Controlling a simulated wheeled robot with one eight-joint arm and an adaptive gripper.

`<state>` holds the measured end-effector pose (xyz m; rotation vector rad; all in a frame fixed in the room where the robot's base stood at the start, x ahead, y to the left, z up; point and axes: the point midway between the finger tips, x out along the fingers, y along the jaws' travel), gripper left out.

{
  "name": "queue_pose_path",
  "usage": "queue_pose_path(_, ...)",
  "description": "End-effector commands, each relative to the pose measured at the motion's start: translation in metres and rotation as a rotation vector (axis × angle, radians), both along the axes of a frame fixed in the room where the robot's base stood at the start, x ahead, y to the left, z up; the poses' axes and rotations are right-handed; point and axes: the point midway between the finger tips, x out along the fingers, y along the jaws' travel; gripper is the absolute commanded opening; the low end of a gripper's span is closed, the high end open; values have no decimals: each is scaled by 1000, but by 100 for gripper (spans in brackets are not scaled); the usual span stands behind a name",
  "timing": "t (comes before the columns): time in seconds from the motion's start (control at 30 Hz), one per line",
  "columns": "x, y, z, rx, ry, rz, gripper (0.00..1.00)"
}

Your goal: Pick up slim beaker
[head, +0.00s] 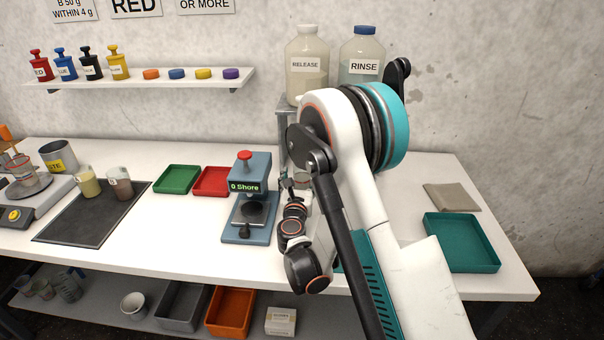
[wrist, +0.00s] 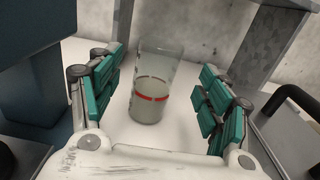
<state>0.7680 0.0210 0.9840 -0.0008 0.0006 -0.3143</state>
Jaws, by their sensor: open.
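A clear slim beaker (wrist: 150,100) stands upright on the white bench in the wrist view. It has a red band and cloudy pale contents in its lower part. My gripper (wrist: 163,75) is open, with one green-padded finger to the left of the beaker and one to the right. The beaker shows in the gap, nearer the left finger, and neither finger clearly touches it. In the head view my arm hides most of my gripper and the beaker's surroundings.
The blue-grey hardness tester (head: 249,190) stands close left of my gripper. A grey metal stand (wrist: 213,35) rises behind the beaker, below the RELEASE bottle (head: 306,66) and RINSE bottle (head: 361,58). Red (head: 211,182) and green (head: 177,179) trays lie farther left; a teal tray (head: 461,243) lies right.

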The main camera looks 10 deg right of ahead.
Motion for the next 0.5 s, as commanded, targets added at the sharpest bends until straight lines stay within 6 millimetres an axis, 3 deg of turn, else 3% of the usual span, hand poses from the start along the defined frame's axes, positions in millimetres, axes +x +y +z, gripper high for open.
queue_pose_path(0.5,50,-15,4,1,0,0,71)
